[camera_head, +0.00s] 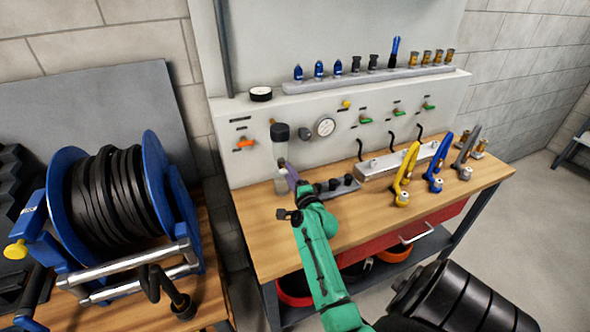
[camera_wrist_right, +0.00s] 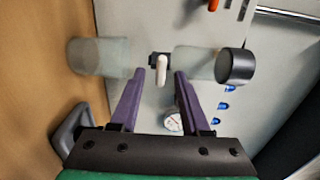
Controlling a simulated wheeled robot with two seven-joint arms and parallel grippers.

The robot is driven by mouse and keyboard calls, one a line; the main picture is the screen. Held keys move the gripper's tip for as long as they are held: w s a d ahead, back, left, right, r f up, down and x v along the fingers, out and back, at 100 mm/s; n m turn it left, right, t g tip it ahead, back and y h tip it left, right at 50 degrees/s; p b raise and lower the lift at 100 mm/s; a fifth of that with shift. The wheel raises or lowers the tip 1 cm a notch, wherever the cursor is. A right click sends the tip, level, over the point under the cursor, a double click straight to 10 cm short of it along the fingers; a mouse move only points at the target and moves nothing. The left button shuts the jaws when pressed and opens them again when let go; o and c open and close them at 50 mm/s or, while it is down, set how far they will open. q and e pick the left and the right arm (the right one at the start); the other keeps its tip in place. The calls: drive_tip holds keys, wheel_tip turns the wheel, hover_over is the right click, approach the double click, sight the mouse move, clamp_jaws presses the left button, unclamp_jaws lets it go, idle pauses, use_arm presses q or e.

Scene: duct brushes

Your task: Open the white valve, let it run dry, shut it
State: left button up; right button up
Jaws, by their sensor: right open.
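The white valve (camera_wrist_right: 162,70) has a small white lever on a dark body, between a clear bowl (camera_wrist_right: 196,62) with a dark cap and a clear jar (camera_wrist_right: 98,57). In the head view, the black-capped bowl (camera_head: 281,150) stands on the panel above the jar (camera_head: 281,183), and my gripper hides the valve. My right gripper (camera_wrist_right: 157,74) is open, with its purple fingers on either side of the lever and nothing visibly held. It also shows in the head view (camera_head: 289,170). The liquid level cannot be made out. My left gripper is out of view.
On the panel are an orange handle (camera_head: 244,143), a gauge (camera_head: 325,127) and several green handles. A hose reel (camera_head: 110,200) is at left.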

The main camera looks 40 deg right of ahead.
drive_tip(key=p+v, duration=0.2)
drive_tip(key=v, duration=1.2)
drive_tip(key=shift+s, duration=0.2)
drive_tip(key=shift+a, duration=0.1)
